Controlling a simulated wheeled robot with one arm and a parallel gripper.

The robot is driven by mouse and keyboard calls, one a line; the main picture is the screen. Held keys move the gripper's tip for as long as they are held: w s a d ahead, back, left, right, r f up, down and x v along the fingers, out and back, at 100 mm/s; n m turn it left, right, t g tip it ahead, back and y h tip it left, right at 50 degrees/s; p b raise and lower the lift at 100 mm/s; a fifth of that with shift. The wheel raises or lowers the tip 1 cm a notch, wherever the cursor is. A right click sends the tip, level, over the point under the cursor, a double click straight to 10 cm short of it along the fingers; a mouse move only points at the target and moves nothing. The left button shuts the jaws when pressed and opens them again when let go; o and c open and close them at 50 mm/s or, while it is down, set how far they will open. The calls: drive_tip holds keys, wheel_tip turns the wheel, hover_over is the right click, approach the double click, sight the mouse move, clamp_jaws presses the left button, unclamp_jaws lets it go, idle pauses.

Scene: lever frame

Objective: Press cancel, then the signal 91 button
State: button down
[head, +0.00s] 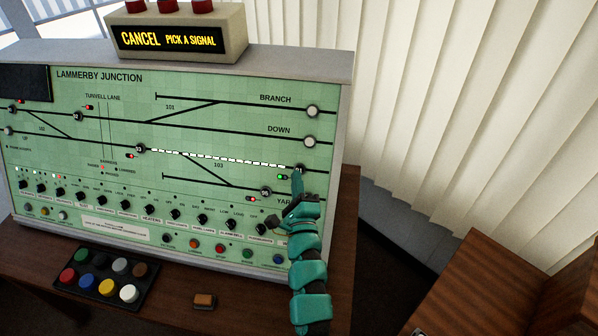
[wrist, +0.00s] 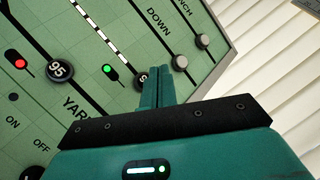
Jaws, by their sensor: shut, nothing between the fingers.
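Other signal buttons are one near Tunwell Lane (head: 77,116), one at the white track's left end (head: 140,149), and button 95 (wrist: 60,71) near YARD. I cannot tell which is signal 91.
The green Lammerby Junction panel (head: 120,95) has a row of black knobs and small coloured buttons along its bottom. A tray (head: 93,288) of coloured buttons and a small brown block (head: 204,301) lie on the desk. Blinds hang at right, with wooden furniture (head: 480,285) below.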

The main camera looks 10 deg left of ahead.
drive_tip(key=shift+w+f+b, duration=0.4)
drive_tip(key=shift+w+b, duration=0.05)
drive_tip(key=shift+w, duration=0.15)
drive_tip(key=shift+w+f+b, duration=0.35)
drive_tip(key=shift+w+b, duration=0.1)
drive_tip(key=shift+w, duration=0.1)
drive_tip(key=shift+r, duration=0.1)
idle(0.6)
drive_tip(key=shift+w+f+b, duration=0.45)
drive_tip(key=shift+w+b, duration=0.35)
drive_tip(key=shift+b, duration=0.4)
idle(1.1)
drive_tip(key=shift+s+r, duration=0.1)
drive_tip(key=shift+s, duration=0.1)
drive_tip(key=shift+s+r, duration=0.35)
drive_tip(key=shift+s, duration=0.3)
